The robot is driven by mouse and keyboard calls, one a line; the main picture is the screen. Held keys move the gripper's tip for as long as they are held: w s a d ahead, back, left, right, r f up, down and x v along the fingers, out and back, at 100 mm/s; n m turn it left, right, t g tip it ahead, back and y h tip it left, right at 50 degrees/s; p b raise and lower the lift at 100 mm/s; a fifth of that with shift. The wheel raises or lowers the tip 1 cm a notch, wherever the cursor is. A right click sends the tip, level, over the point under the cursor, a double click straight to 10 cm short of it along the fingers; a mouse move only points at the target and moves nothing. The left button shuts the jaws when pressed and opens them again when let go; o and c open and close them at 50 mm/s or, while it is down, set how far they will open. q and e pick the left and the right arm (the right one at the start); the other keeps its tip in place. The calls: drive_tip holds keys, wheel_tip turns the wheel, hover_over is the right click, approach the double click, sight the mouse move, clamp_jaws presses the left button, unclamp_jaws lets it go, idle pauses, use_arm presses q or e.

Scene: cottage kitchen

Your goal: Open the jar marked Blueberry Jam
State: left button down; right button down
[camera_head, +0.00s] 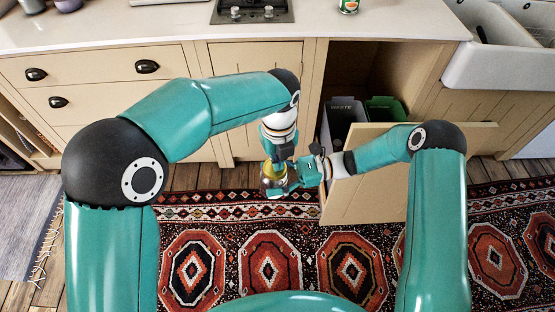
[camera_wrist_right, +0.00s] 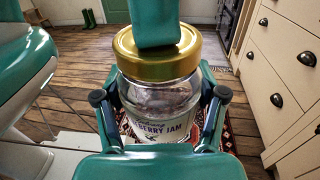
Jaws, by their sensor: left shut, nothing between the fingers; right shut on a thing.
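A glass jar (camera_wrist_right: 160,92) with a gold lid (camera_wrist_right: 155,69) stands upright between the fingers of my right gripper (camera_wrist_right: 160,104) in the right wrist view. Its label reads "BERRY JAM", with small writing above that I cannot read clearly. The right gripper is shut on the jar's body from two sides. My left gripper (camera_wrist_right: 155,40) comes down from above and is shut, with its teal end at the top of the lid and nothing between its fingers. In the head view the left gripper (camera_head: 279,158) and the jar (camera_head: 268,186) meet above the rug, and the jar is largely hidden.
A patterned rug (camera_head: 273,268) covers the floor below. An opened cabinet front (camera_head: 365,195) stands just right of the jar, with a bin marked WASTE (camera_head: 343,112) and a green bin (camera_head: 385,108) behind it. The counter (camera_head: 180,22) runs along the back.

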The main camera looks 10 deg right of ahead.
use_arm(q)
drive_tip(key=c, duration=1.8)
unclamp_jaws()
drive_tip(key=shift+a+f, duration=0.25)
drive_tip(key=o, duration=0.5)
drive_tip(key=shift+d, duration=0.1)
drive_tip(key=shift+r, duration=0.15)
